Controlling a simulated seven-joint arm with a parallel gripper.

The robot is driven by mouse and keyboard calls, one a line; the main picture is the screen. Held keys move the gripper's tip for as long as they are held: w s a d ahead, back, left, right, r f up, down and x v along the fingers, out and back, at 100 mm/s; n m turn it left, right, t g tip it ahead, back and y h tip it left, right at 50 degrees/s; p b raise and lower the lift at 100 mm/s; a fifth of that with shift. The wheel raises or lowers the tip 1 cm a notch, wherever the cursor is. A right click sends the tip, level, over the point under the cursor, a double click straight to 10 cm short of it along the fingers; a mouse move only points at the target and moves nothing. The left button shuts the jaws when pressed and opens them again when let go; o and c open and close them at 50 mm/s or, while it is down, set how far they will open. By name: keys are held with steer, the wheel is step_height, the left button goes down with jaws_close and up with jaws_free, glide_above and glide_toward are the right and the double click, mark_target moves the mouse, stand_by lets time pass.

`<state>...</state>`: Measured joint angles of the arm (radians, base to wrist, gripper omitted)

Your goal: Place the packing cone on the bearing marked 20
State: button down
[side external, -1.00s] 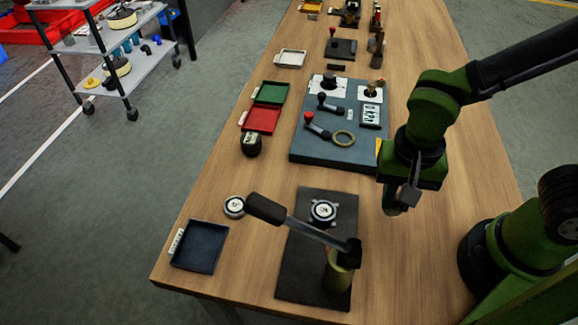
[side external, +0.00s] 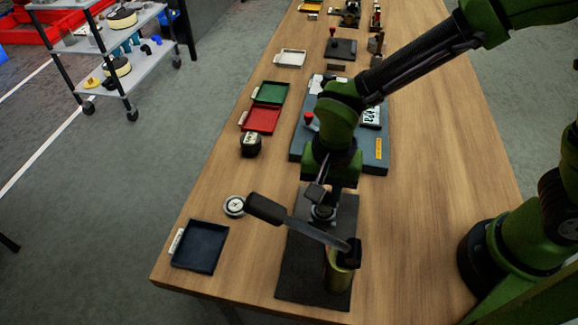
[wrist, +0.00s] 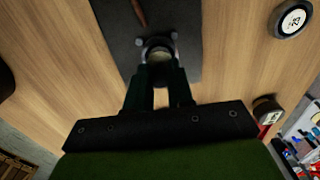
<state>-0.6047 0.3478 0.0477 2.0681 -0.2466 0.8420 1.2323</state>
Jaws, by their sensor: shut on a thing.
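My gripper (side external: 321,205) is over the dark plate (side external: 313,265) at the front of the bench, close above the spot where a white-faced round part sat. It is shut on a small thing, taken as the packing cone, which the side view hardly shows. In the wrist view my fingertips (wrist: 158,72) close near a pale round shape (wrist: 158,52) with a dark rim; I cannot tell cone from bearing there, or whether they touch. A loose round bearing (side external: 234,206) with a white face lies left of the plate; it also shows in the wrist view (wrist: 291,20). Its number is hard to read.
A lever with a black handle (side external: 265,208) crosses the plate, joined to a brass cylinder (side external: 339,275). A dark blue tray (side external: 200,247) is at the left edge. A black pot (side external: 251,145), red tray (side external: 262,119) and green tray (side external: 271,93) lie behind. Bench right of the plate is clear.

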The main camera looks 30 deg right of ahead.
steer(key=shift+f, duration=0.65)
steer(key=shift+f, duration=0.2)
steer(key=c, duration=1)
jaws_free()
